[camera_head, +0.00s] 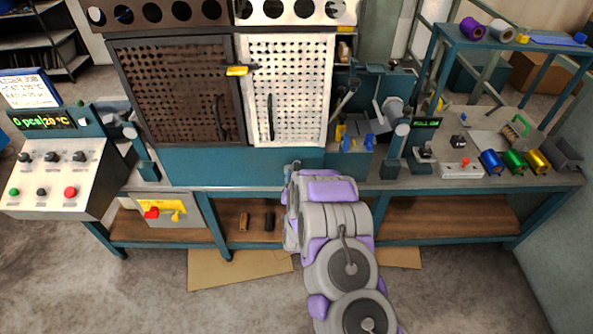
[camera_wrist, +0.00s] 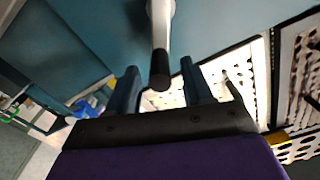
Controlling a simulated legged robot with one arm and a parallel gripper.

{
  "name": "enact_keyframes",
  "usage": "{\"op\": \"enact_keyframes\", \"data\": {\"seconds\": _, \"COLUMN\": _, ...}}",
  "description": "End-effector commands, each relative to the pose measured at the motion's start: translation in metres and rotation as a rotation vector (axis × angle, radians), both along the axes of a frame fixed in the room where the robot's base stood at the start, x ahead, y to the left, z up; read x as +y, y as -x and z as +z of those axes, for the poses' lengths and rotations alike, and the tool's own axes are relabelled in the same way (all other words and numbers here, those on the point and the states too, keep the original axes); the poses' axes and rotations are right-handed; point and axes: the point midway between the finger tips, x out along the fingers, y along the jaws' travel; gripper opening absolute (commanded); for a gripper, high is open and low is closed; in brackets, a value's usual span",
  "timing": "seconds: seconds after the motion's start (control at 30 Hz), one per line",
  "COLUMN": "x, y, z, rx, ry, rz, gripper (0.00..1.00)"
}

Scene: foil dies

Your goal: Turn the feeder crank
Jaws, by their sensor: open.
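My gripper (camera_wrist: 159,66) is open in the wrist view, with one dark blue finger on each side of a grey rod with a black end (camera_wrist: 160,45). The rod stands between the fingers, with gaps visible on both sides. It looks like a crank handle, but its base is out of view. In the head view my arm reaches to the front of the bench, below the white perforated door (camera_head: 287,90). There my arm hides the rod, and the fingertips cannot be made out.
A dark perforated door (camera_head: 175,90) stands left of the white one. A control console (camera_head: 60,165) is at the left. Grey levers and posts (camera_head: 398,145), small blue parts (camera_head: 358,142) and coloured foil rolls (camera_head: 513,160) crowd the bench at right. A shelf runs below.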

Motion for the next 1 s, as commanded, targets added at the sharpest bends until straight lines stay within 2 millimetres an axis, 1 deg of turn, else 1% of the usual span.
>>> {"op": "enact_keyframes", "data": {"seconds": 0.03, "x": 0.0, "y": -0.008, "z": -0.001, "rx": 0.0, "ry": 0.0, "rz": 0.0, "gripper": 0.51}}
{"op": "enact_keyframes", "data": {"seconds": 0.1, "x": 0.0, "y": -0.017, "z": -0.001, "rx": -0.001, "ry": 0.0, "rz": 0.0, "gripper": 0.51}}
{"op": "enact_keyframes", "data": {"seconds": 0.2, "x": 0.0, "y": -0.028, "z": 0.0, "rx": -0.002, "ry": -0.001, "rz": -0.001, "gripper": 0.51}}
{"op": "enact_keyframes", "data": {"seconds": 0.3, "x": 0.0, "y": -0.035, "z": -0.001, "rx": 0.002, "ry": -0.001, "rz": 0.001, "gripper": 0.51}}
{"op": "enact_keyframes", "data": {"seconds": 0.47, "x": 0.0, "y": -0.04, "z": 0.0, "rx": 0.002, "ry": -0.001, "rz": 0.001, "gripper": 0.51}}
{"op": "enact_keyframes", "data": {"seconds": 0.7, "x": 0.0, "y": -0.041, "z": 0.0, "rx": 0.002, "ry": -0.001, "rz": 0.001, "gripper": 0.51}}
{"op": "enact_keyframes", "data": {"seconds": 0.77, "x": 0.0, "y": -0.041, "z": 0.0, "rx": 0.002, "ry": -0.001, "rz": 0.001, "gripper": 0.46}}
{"op": "enact_keyframes", "data": {"seconds": 1.0, "x": 0.0, "y": -0.041, "z": 0.0, "rx": 0.002, "ry": -0.001, "rz": 0.001, "gripper": 0.23}}
